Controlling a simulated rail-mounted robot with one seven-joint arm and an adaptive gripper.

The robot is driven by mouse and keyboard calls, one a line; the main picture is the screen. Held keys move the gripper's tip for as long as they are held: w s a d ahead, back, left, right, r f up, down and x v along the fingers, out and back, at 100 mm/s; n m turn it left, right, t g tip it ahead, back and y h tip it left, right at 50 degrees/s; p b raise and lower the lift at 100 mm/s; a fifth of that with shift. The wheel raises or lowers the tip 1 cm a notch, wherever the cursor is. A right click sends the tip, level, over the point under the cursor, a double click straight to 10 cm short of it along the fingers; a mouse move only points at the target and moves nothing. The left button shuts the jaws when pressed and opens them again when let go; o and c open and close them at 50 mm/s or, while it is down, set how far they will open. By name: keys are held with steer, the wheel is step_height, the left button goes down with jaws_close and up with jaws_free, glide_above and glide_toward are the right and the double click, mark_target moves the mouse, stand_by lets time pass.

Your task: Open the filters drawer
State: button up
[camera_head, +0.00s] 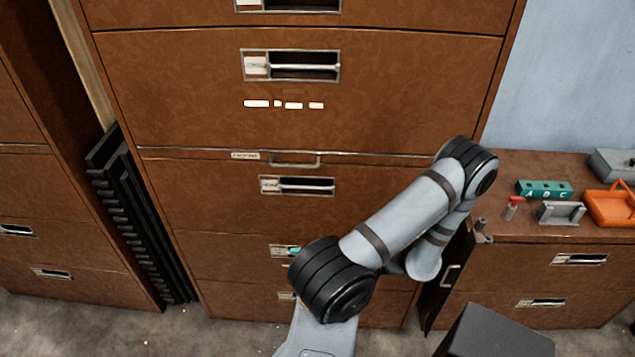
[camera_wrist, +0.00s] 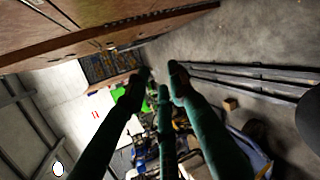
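The tall brown cabinet (camera_head: 190,95) has several shut drawers with recessed metal handles. A thin front with a bar handle (camera_head: 295,163) and a small label (camera_head: 245,156) sits mid-height. Below it is a drawer with a recessed handle (camera_head: 297,186). The labels are too small to read, so I cannot tell which drawer is the filters drawer. My gripper (camera_wrist: 160,75) shows in the wrist view with long dark green fingers apart and nothing between them. In the head view my arm mostly hides it; a small teal patch beside a lower handle may be a fingertip.
A low cabinet (camera_head: 510,277) at right holds an orange tool (camera_head: 612,205), a green lettered block (camera_head: 544,189) and a grey bracket (camera_head: 561,213). A narrow dark door (camera_head: 445,280) stands ajar beside it. Black slatted panels (camera_head: 130,205) lean at left.

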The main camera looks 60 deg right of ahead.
steer(key=w+d+r+m+t+h, duration=0.1)
steer(key=d+r+m+t+h, duration=0.2)
steer(key=d+m, duration=0.45)
steer(key=m+h, duration=0.5)
steer(key=m, duration=0.2)
glide_toward(306, 187)
steer(key=shift+n, duration=0.25)
steer(key=p+x, duration=0.2)
steer(key=x, duration=0.8)
steer(key=shift+w, duration=0.25)
steer(key=shift+c, duration=1.1)
jaws_close()
